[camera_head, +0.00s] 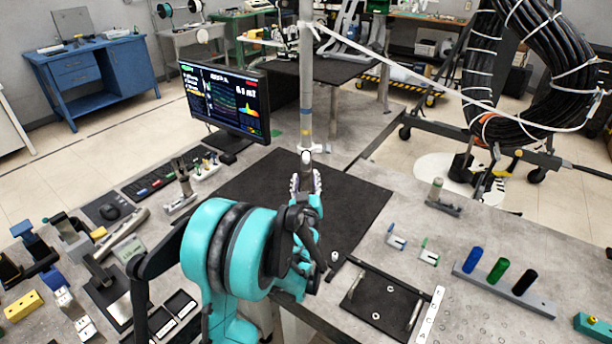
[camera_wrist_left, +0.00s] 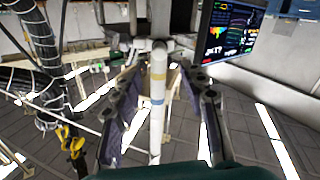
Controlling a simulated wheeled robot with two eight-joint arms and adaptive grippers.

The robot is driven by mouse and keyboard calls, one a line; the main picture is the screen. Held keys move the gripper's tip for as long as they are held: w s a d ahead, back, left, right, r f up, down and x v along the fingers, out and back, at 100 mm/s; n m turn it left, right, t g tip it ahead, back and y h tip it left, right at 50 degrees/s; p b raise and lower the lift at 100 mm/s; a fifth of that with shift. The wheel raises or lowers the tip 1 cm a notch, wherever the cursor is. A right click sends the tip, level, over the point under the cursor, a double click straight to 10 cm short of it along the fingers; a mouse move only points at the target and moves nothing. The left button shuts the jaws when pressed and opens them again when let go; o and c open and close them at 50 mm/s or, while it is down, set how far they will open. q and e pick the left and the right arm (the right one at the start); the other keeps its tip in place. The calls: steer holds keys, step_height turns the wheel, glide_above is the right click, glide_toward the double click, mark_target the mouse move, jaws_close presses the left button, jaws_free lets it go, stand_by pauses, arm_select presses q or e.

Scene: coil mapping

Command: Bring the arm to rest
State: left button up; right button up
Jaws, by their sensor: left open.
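My left arm reaches in over the bench's near edge in the head view. Its teal and black links hide part of the bench. My left gripper (camera_head: 306,182) is over the black mat (camera_head: 345,205), pointing away from me. In the left wrist view its two fingers (camera_wrist_left: 158,85) stand apart on either side. A pale upright rod (camera_head: 306,85) with coloured bands ends just beyond the gripper in the head view. In the wrist view the rod (camera_wrist_left: 157,105) shows in the gap between the fingers. I cannot tell whether they touch it. My right gripper is not in view.
A monitor (camera_head: 225,100) stands left of the mat. A keyboard (camera_head: 160,172) and small tools fill the left side. A black tray (camera_head: 382,303) and a rack with coloured cylinders (camera_head: 505,290) lie right. A large cable coil (camera_head: 530,65) hangs at the back right.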

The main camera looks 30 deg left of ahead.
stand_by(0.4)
arm_select(q)
steer(key=s+d+f+m+g+h, duration=0.2)
steer(key=s+d+m+g+h, duration=0.2)
steer(key=s+d, duration=0.7)
steer(key=s+d+f+m+g+h, duration=0.3)
steer(key=s+d, duration=0.7)
steer(key=s, duration=0.7)
steer(key=shift+s+d+m+g+h, duration=0.4)
steer(key=shift+m+g+h, duration=0.3)
steer(key=shift+m+h, duration=0.4)
